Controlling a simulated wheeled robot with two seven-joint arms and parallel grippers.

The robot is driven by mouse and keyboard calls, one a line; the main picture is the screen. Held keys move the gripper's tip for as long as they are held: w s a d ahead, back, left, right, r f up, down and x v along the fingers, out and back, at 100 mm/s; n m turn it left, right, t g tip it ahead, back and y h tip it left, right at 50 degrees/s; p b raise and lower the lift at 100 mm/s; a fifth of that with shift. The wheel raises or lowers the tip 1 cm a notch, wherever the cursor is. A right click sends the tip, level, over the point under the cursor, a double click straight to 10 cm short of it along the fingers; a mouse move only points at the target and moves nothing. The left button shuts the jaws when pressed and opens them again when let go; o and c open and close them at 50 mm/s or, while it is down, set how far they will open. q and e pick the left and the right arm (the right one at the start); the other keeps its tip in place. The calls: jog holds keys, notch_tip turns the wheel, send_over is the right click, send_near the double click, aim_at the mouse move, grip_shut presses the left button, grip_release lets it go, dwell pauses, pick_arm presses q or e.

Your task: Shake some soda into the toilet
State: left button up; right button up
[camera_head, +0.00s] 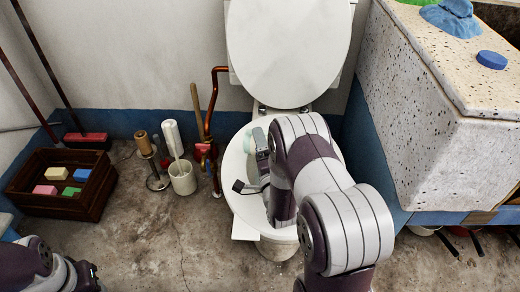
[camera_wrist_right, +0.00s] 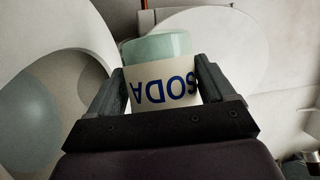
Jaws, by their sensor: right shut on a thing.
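The white toilet (camera_head: 234,190) stands against the back wall with its lid (camera_head: 288,50) raised. My right gripper (camera_head: 262,150) is over the bowl, and my right arm hides much of the bowl. It is shut on the soda container (camera_wrist_right: 165,85), which has a mint-green end and a pale label with blue SODA letters, upside down in the right wrist view. Its mint part also shows in the head view (camera_head: 249,141). I cannot tell its exact tilt, and no powder is visible. My left gripper (camera_head: 88,275) is at the lower left, away from the toilet; its jaws are unclear.
A wooden crate (camera_head: 60,207) with sponges stands at the left. A white brush holder (camera_head: 183,180), a paper-roll stand (camera_head: 152,165) and copper pipes (camera_head: 212,110) are left of the toilet. The speckled stone trough (camera_head: 430,130) bounds the right.

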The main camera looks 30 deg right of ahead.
jog(key=m+b, duration=0.1)
jog(key=b, duration=0.2)
jog(key=shift+d+f+t+h, duration=0.1)
jog(key=shift+f+t+h, duration=0.2)
jog(key=shift+f, duration=0.05)
jog(key=shift+s+r+m, duration=0.1)
jog(key=shift+r+m, duration=0.2)
jog(key=shift+m, duration=0.1)
jog(key=shift+r, duration=0.2)
dwell(0.9)
